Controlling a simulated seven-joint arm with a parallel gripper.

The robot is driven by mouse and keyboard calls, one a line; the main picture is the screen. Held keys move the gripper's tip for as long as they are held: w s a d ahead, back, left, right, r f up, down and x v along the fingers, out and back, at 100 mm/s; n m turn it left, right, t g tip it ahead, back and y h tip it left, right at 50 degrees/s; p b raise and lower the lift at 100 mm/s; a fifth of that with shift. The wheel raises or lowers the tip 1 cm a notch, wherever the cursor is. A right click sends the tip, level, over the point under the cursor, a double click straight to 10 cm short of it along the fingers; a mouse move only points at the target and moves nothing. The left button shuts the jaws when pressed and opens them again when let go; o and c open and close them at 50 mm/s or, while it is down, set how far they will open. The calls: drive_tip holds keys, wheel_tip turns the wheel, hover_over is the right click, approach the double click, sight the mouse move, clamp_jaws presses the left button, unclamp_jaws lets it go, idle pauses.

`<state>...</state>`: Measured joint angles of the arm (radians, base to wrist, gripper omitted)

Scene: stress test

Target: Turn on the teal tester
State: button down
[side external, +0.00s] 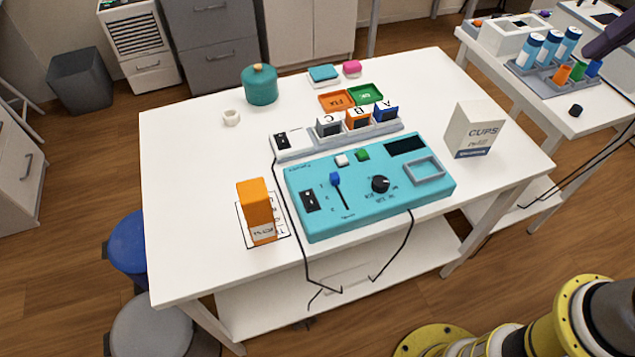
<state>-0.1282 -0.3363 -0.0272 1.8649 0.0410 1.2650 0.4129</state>
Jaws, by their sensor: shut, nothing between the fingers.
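The teal tester (330,222) lies flat on the white table, right of its middle. On its top are a black rocker switch (309,201) at the left, a slider with a blue knob (335,179), a black dial (380,184), a white button (342,160) and a green button (362,155). Its display (405,144) is dark. A grey-rimmed recess (425,171) is at its right and looks empty. The rocker's position is too small to tell. My gripper is not clearly in view.
Behind the tester stand a white switch box (292,143) and blocks marked C (328,125), B (358,118) and A (386,112). An orange box (257,208) stands left, a CUPS carton (474,129) right. Black cables hang over the front edge. The table's left is mostly clear.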

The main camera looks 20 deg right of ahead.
drive_tip(key=w+a+r+g, duration=0.1)
drive_tip(key=w+a+g, duration=0.1)
drive_tip(key=w+a, duration=0.6)
drive_tip(key=n+g+h, duration=0.1)
drive_tip(key=n+g, duration=0.2)
drive_tip(key=g, duration=0.1)
hover_over(312, 203)
drive_tip(key=w, duration=0.2)
wheel_tip(312, 203, down, 20)
drive_tip(key=f, duration=0.1)
drive_tip(key=shift+w+r, duration=0.25)
drive_tip(key=shift+r, duration=0.05)
drive_tip(key=shift+f, duration=0.1)
drive_tip(key=f, duration=0.4)
drive_tip(key=s+f, duration=0.1)
drive_tip(key=f, duration=0.4)
drive_tip(key=s+f, duration=0.1)
drive_tip(key=f, duration=0.3)
drive_tip(key=shift+f, duration=0.35)
